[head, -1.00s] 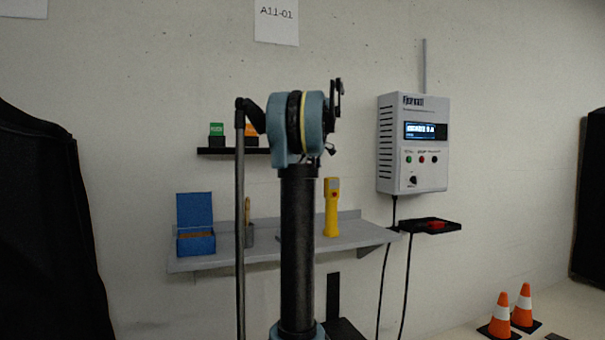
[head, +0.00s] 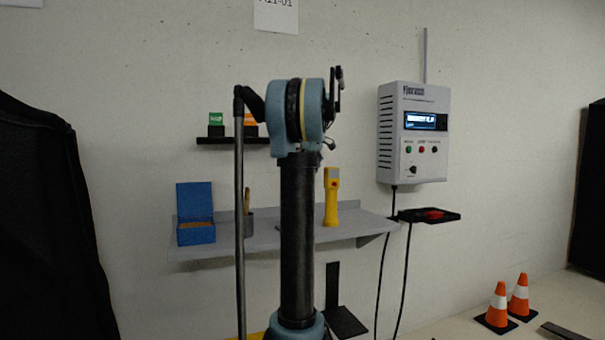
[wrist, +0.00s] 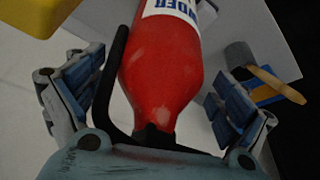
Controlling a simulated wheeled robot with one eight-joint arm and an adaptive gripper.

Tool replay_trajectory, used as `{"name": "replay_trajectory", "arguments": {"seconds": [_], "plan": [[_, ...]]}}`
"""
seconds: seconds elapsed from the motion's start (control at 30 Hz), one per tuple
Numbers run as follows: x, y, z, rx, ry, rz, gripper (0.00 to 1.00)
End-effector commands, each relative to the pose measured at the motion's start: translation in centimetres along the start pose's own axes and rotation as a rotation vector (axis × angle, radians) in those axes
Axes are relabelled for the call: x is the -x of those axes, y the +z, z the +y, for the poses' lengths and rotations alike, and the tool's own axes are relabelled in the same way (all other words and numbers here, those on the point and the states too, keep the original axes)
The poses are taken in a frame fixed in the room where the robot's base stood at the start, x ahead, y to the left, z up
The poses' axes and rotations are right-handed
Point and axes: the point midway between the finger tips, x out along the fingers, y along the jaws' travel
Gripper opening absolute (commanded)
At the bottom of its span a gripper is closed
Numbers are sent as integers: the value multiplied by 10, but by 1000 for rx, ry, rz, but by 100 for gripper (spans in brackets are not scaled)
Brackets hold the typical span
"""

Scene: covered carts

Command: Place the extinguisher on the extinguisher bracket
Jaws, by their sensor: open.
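The red extinguisher (wrist: 165,65) with a white and blue label shows in the wrist view, its narrowed end toward my gripper. My gripper (wrist: 160,105) is open, with one blue-grey finger on each side of the extinguisher; gaps show between the fingers and the red body. A bent black bar runs beside the extinguisher; I cannot tell if it is its hose or another part. The extinguisher and gripper fingers do not show in the head view.
A grey wall shelf (head: 350,229) holds a blue box (head: 196,234), a grey cup (wrist: 239,54) and a yellow handheld device (head: 331,198). A control box (head: 412,135) with hanging cables is on the wall. Traffic cones (head: 498,306) stand at right; a dark cover (head: 45,230) is at left.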

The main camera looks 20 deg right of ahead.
Motion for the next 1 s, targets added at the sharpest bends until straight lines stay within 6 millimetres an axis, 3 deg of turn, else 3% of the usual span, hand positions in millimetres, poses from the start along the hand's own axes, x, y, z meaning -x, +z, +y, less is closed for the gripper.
{"name": "replay_trajectory", "arguments": {"seconds": [0.27,0.7,1.0], "plan": [[20,0,0,-1,0,0,94],[100,0,0,-1,1,1,94],[121,-1,0,0,0,0,94]]}}
